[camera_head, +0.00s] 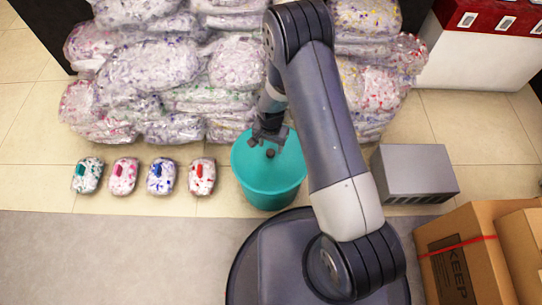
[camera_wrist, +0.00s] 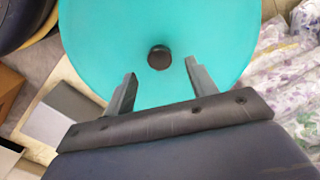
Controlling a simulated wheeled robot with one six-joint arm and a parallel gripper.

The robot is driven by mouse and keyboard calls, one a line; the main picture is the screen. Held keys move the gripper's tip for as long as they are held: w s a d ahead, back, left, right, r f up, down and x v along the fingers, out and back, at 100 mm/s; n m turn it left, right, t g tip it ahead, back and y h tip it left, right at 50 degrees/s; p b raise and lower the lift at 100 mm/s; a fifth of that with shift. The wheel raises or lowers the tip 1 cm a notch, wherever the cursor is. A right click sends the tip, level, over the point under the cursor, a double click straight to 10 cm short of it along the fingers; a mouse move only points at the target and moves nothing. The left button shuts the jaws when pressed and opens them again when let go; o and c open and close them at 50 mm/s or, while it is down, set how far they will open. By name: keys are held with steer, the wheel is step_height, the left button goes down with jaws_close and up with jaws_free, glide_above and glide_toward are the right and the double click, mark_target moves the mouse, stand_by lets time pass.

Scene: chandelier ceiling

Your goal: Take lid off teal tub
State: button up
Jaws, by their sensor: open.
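The teal tub (camera_head: 268,190) stands on the floor, upright, in front of the stacked bags. Its flat teal lid (camera_wrist: 110,40) is on top and has a small dark round knob (camera_wrist: 158,57), which also shows in the head view (camera_head: 270,153). My gripper (camera_head: 268,143) is above the lid, close to the knob. In the wrist view my gripper (camera_wrist: 160,75) has its two fingers spread apart, with the knob just beyond the gap between the tips. The fingers hold nothing. The exact height above the lid is hard to tell.
Plastic bags of colourful scraps (camera_head: 160,75) are piled behind the tub. Several small bundles (camera_head: 161,176) lie in a row to its left. A grey box (camera_head: 415,172) stands to the right, with cardboard boxes (camera_head: 465,255) at lower right. Grey floor at lower left is clear.

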mark_target(270, 152)
step_height(270, 152, down, 4)
steer(key=shift+r+b, duration=0.1)
steer(key=shift+b, duration=0.5)
steer(key=shift+c, duration=0.3)
steer(key=c, duration=1.1)
